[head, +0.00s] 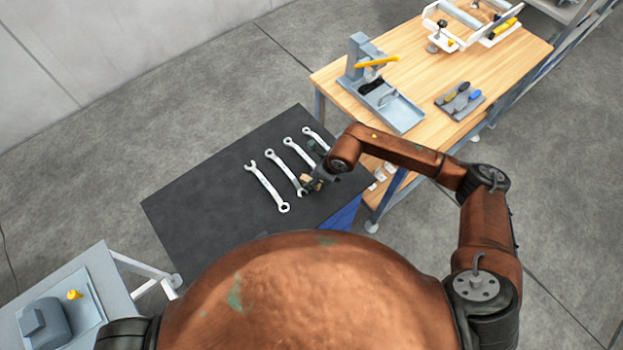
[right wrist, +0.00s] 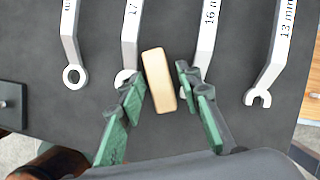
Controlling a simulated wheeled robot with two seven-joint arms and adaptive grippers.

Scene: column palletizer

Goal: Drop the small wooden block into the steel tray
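The small wooden block (right wrist: 159,80) is a pale tan rectangular piece at the dark table top, seen in the right wrist view between my right gripper's fingertips. In the head view the block (head: 308,183) shows partly beside the gripper. My right gripper (right wrist: 160,76) is open, with green-padded fingers on either side of the block. The left finger is close to it and a gap shows at the right finger. My left gripper is not in view.
Several wrenches (head: 268,188) lie in a row on the dark table (head: 190,205), close around the block. The wooden bench (head: 420,60) also holds a grey press-like fixture (head: 362,55), a dark screwdriver holder (head: 460,100) and a white frame (head: 470,20). The dark table's left side is clear.

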